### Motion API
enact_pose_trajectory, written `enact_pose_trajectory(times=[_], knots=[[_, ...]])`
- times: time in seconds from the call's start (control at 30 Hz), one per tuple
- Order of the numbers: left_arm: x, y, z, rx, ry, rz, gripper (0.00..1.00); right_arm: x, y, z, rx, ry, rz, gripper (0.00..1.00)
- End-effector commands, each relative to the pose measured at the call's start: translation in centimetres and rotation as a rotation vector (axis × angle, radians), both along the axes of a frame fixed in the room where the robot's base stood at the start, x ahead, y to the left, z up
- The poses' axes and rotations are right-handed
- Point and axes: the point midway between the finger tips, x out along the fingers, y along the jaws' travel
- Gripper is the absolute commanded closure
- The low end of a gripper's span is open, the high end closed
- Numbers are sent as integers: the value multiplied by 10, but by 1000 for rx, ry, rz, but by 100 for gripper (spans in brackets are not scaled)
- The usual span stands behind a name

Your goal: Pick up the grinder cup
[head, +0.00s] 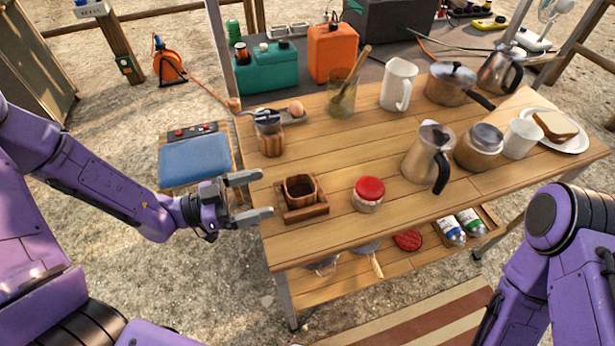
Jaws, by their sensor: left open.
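The grinder cup (300,186), a small wooden cup with a dark inside, sits upright on a low wooden stand (309,212) near the table's left front corner. My left gripper (262,196) is open and empty just left of the cup. Its two fingers point right toward the cup, apart from each other, with a gap to the cup. The hand grinder (270,139), with a metal top, crank and wooden body, stands behind the cup. My right arm shows at the lower right, but its gripper is out of view.
A red-lidded jar (368,192) stands right of the cup. A metal pitcher (426,155), a wide jar (478,148) and a white mug (520,138) are farther right. A glass with wooden utensils (341,98) stands behind.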

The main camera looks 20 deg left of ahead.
Motion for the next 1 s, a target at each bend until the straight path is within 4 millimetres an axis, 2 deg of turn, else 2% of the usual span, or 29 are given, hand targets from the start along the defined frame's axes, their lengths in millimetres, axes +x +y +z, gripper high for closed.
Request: enact_pose_trajectory(times=[0.17,0.5,0.77,0.8,0.87,0.9,0.97,1.0], knots=[[10,-26,2,-1,-3,-1,5,-1,0,0,0,2,-1,57],[47,-69,0,0,11,-2,5,0,0,7,0,1,0,57],[52,-74,0,-1,10,1,5,-1,0,7,0,2,-1,57],[52,-74,0,-1,10,1,12,-1,0,7,0,2,-1,57],[51,-74,0,-1,11,1,31,-1,0,7,0,2,-1,57],[51,-74,0,-1,11,1,44,-1,0,7,0,2,-1,57],[51,-74,0,-1,11,1,64,-1,0,6,0,1,0,57],[51,-74,0,-1,12,1,65,-1,0,6,0,1,0,57]])
